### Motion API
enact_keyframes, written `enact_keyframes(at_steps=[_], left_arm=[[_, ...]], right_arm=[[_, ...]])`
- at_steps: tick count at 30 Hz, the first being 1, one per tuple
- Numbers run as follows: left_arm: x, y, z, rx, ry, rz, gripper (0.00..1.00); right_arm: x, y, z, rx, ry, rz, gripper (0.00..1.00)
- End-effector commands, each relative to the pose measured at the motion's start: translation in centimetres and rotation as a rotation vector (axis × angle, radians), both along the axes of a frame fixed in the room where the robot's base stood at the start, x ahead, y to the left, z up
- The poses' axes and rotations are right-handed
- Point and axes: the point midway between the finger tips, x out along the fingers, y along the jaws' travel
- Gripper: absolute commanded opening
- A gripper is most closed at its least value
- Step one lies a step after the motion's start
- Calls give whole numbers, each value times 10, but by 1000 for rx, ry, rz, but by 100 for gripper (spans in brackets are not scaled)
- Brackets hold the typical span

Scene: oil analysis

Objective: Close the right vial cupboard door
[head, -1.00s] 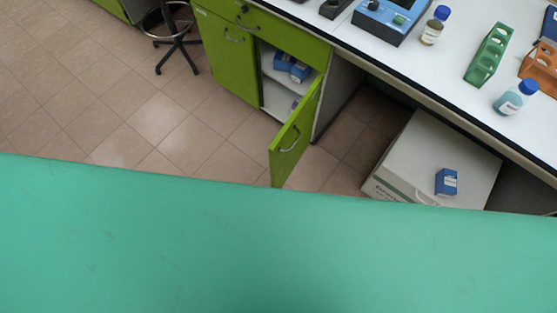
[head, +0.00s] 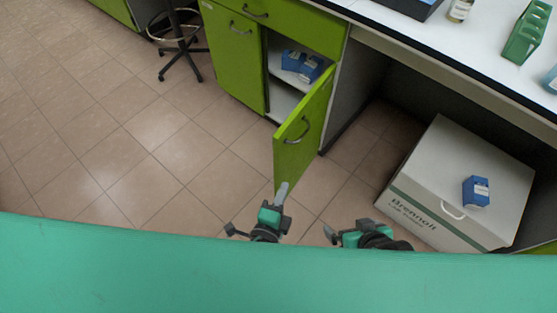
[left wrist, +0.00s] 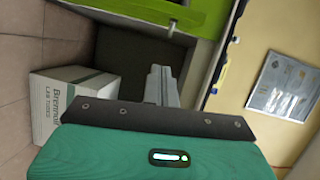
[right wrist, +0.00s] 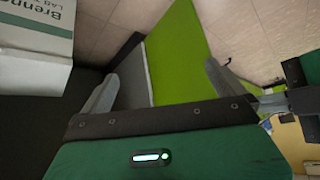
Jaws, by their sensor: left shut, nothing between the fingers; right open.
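The right cupboard door (head: 305,130) is green with a curved metal handle (head: 297,130) and stands open, swung out from the cupboard. My left gripper (head: 282,188) is shut and empty; in the head view its tip overlaps the door's lower outer corner, and contact cannot be told. Its closed fingers also show in the left wrist view (left wrist: 161,86), with a green panel and handle above. My right gripper (head: 332,231) is to the right of and below the door in the head view. The right wrist view shows its fingers (right wrist: 160,88) wide apart, with a green panel beyond.
Blue boxes (head: 303,65) stand on the cupboard shelf. The left door (head: 232,58) is closed. A large white box (head: 455,180) with a small blue box (head: 476,191) on it stands under the bench at right. A stool (head: 180,40) is at back left. Floor left of the door is clear.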

Motion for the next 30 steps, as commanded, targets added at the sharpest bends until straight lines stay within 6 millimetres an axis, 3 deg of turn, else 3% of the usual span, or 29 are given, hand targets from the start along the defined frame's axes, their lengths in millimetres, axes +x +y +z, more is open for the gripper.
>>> enact_keyframes(at_steps=[5, 11, 24, 28, 30], left_arm=[[-3, -3, 32, 28, -106, -1, 0], [6, -6, 41, 33, -123, 0, 0], [72, -24, 42, 32, -120, 0, 0], [97, -30, 42, 32, -119, 0, 0], [101, -17, 41, 36, -119, 1, 0]], right_arm=[[-5, 0, 24, 14, -32, 2, 100], [-9, -6, 33, 0, -4, -4, 100], [-40, -45, 49, -105, 235, -61, 100], [-40, -47, 40, -117, 270, -65, 100], [-38, -46, 33, -118, 277, -65, 100]])
